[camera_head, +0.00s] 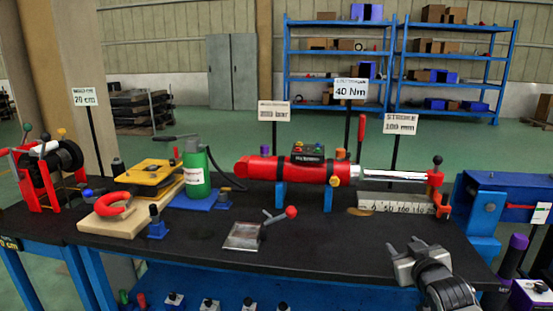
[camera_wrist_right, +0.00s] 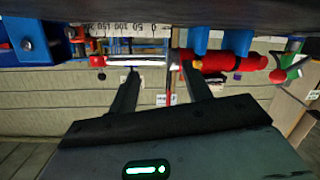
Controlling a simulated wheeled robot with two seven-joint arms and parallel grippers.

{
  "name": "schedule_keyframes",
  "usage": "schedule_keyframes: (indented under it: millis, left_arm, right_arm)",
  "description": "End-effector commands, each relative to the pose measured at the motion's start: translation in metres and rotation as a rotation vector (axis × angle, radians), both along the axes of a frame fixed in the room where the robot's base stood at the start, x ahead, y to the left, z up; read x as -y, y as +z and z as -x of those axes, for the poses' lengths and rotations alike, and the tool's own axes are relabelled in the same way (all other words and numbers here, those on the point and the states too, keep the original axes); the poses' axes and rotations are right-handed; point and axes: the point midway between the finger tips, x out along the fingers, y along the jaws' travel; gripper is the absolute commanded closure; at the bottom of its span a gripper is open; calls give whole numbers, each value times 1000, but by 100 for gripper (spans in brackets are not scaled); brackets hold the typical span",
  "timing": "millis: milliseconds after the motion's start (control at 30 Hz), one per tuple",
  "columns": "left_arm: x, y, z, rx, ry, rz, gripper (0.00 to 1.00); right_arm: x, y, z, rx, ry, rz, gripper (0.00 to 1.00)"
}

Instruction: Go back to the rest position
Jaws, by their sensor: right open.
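My right gripper (camera_head: 408,252) is over the front right part of the black table (camera_head: 345,255), in front of the red hydraulic cylinder (camera_head: 295,169). Its two fingers are apart with nothing between them. In the right wrist view, which is upside down, the open fingers of the right gripper (camera_wrist_right: 160,85) point towards the cylinder's silver rod (camera_wrist_right: 140,57) and red body (camera_wrist_right: 215,62), which stand apart beyond them. My left gripper is not in view.
A white scale (camera_head: 395,203) lies under the rod. A metal plate with a red-knobbed lever (camera_head: 245,236) lies left of the gripper. A blue frame (camera_head: 490,205) is at right. The front middle tabletop is clear.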

Motion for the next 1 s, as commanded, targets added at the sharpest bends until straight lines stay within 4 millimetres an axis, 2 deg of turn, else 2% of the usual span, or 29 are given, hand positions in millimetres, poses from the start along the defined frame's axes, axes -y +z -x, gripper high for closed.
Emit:
schedule_keyframes:
  millis: [33,167,267,333,400,500,600,700,800,1000]
  left_arm:
    - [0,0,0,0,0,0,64]
    - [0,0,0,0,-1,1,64]
    - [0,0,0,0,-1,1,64]
    - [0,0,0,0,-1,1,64]
    - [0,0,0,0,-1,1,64]
    - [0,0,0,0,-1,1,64]
    - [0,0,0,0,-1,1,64]
    - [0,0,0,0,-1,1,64]
    - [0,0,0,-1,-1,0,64]
    - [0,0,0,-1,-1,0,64]
  right_arm:
    - [-12,-20,16,-27,21,-8,51]
    - [-43,-64,60,-91,69,-34,51]
    - [-73,-99,109,-153,111,-72,51]
    - [-95,-121,152,-203,141,-109,51]
    - [-115,-138,197,-254,164,-151,51]
    - [-138,-149,255,-318,184,-213,51]
    - [-153,-151,297,-363,190,-262,51]
    - [-161,-149,321,-391,191,-293,51]
    - [-165,-148,333,-403,190,-308,51]
    - [-165,-147,334,-404,190,-309,51]
